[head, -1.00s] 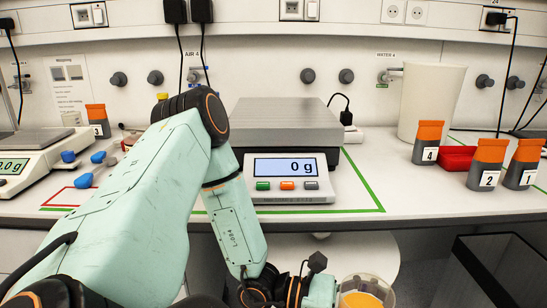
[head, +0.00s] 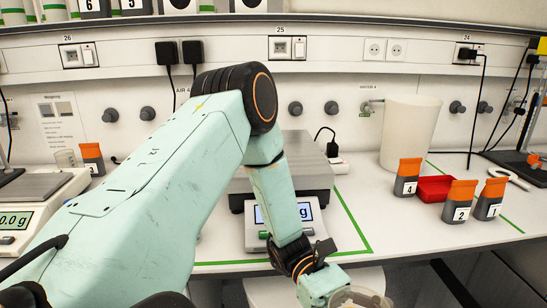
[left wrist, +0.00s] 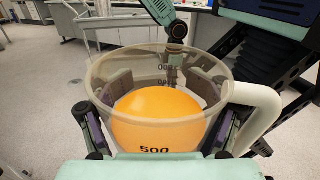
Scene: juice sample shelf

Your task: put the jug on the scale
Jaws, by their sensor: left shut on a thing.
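The jug (left wrist: 102,92) is clear, with a handle on the right and orange juice inside; "500" shows on its near side in the left wrist view. My left gripper (left wrist: 160,98) is shut on it, with a finger on either side. In the head view only the jug's rim (head: 358,298) shows at the bottom edge, in front of the bench. The scale (head: 282,172) stands on the bench beyond the jug, with a bare grey plate. My left arm crosses in front of its display, hiding the reading.
A green outline (head: 352,222) surrounds the scale. Numbered orange-and-grey packs (head: 408,178), a red tray (head: 436,188) and a white container (head: 408,130) stand to the right. Another scale (head: 40,205) stands at the left.

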